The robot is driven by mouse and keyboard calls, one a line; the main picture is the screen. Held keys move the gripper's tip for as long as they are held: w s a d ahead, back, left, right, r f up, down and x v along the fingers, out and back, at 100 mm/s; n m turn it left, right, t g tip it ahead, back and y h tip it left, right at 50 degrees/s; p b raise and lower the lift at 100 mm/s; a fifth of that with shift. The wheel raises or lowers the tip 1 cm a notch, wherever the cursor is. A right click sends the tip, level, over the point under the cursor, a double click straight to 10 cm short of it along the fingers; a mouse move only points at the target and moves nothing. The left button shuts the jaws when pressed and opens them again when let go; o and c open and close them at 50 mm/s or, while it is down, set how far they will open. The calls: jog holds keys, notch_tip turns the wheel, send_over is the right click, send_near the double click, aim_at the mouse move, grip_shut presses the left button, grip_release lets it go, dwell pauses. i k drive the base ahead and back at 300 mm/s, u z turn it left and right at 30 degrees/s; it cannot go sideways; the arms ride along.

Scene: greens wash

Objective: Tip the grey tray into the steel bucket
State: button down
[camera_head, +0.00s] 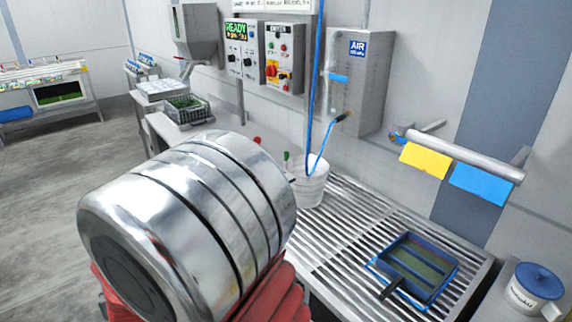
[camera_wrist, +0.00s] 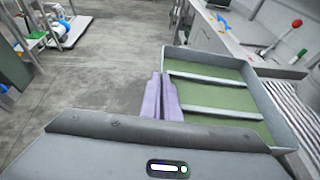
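The grey tray (camera_wrist: 283,104) shows in the wrist view, with a green floor or load crossed by two pale dividers. My gripper (camera_wrist: 161,78) has its two purple fingers close together at the tray's left wall, which seems pinched between them. The tray looks about level. In the head view I cannot make out the tray or my gripper; a large shiny part of my arm blocks much of the left and centre.
A white tub with a blue lid (camera_head: 538,281) stands at the right. A dark crate of greens (camera_head: 187,108) sits on the far counter. Open floor (camera_head: 60,190) lies left.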

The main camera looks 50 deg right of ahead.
aim_at(309, 191)
jog(key=i, duration=1.3)
jog(key=z, duration=0.05)
